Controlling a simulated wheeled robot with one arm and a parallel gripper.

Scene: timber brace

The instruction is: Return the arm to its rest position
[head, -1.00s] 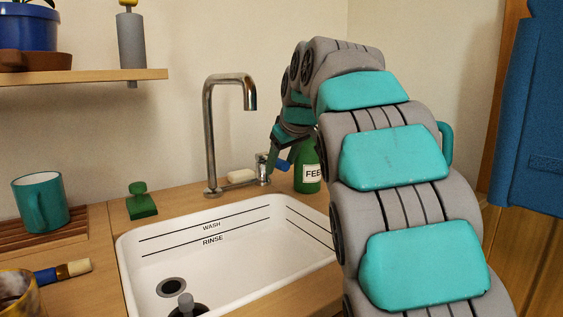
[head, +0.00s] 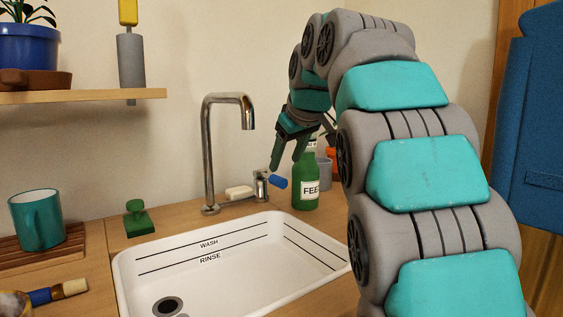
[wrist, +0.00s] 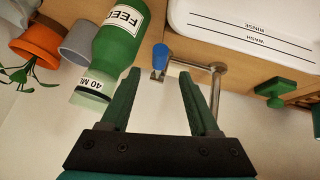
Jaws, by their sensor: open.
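My gripper (head: 287,157) hangs above the counter behind the sink, its fingers pointing down. It is open and empty. In the wrist view, my gripper (wrist: 158,98) shows two green fingers apart with nothing between them. Just beyond the fingertips is the tap's blue-tipped lever (head: 278,182), which also shows in the wrist view (wrist: 160,56). A green bottle with a "FEED" label (head: 306,185) stands close by on the right. My arm arches up and over from the right side of the head view.
A green stamp-shaped object (head: 138,220) and teal mug (head: 38,219) stand left. A shelf (head: 80,96) is upper left. Pots (wrist: 40,42) stand beside the bottle.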

